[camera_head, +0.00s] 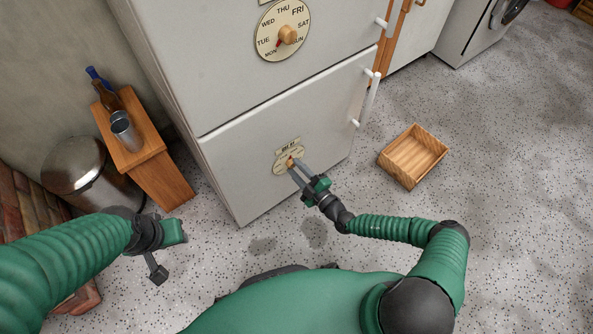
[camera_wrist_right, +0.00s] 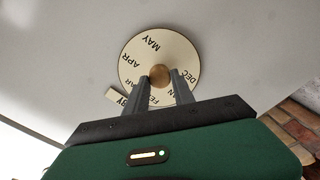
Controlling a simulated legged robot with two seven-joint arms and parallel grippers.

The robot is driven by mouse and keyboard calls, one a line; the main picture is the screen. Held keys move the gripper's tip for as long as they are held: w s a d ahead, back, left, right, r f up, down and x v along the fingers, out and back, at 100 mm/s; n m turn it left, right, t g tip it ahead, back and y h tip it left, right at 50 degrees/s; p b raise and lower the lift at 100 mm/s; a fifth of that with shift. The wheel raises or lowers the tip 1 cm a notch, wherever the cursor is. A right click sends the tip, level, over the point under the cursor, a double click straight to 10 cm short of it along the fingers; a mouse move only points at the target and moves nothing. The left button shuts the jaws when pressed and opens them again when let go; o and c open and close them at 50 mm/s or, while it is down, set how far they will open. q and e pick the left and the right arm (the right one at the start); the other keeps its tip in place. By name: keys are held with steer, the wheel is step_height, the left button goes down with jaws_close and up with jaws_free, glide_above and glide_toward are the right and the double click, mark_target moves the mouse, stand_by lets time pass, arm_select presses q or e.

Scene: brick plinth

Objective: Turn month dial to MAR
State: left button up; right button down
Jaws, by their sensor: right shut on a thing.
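The month dial (camera_head: 282,168) is a round cream disc low on the front of the pale cabinet, with a small label plate (camera_head: 288,146) above it. In the wrist view the dial (camera_wrist_right: 150,48) shows MAY, APR and DEC clearly. MAR, FEB and JAN are partly covered by my fingers. My right gripper (camera_head: 293,165) is shut on the dial's round wooden knob (camera_wrist_right: 160,76), one finger on each side. I cannot tell which month the pointer marks. My left gripper (camera_head: 163,258) hangs at the lower left, away from the cabinet; its jaw opening is unclear.
A larger weekday dial (camera_head: 294,17) sits on the upper door. White handles (camera_head: 369,97) stick out at the door's right edge. A wooden crate (camera_head: 413,156) lies on the floor to the right. A wooden stand (camera_head: 158,170) with a metal cup (camera_head: 125,131) and bottles, and a bin (camera_head: 78,165), are left.

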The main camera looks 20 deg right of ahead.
steer(key=shift+d+f+m+b, duration=0.15)
steer(key=shift+m+b, duration=0.1)
steer(key=shift+m, duration=0.55)
steer(key=shift+d+f+m+b, duration=0.15)
steer(key=shift+m+b, duration=0.1)
steer(key=shift+m, duration=0.55)
steer(key=shift+a, duration=0.1)
steer(key=c, duration=1.1)
jaws_free()
steer(key=shift+o, duration=0.2)
steer(key=shift+r, duration=0.15)
steer(key=p+v, duration=0.4)
steer(key=v, duration=1.3)
steer(key=shift+p, duration=0.35)
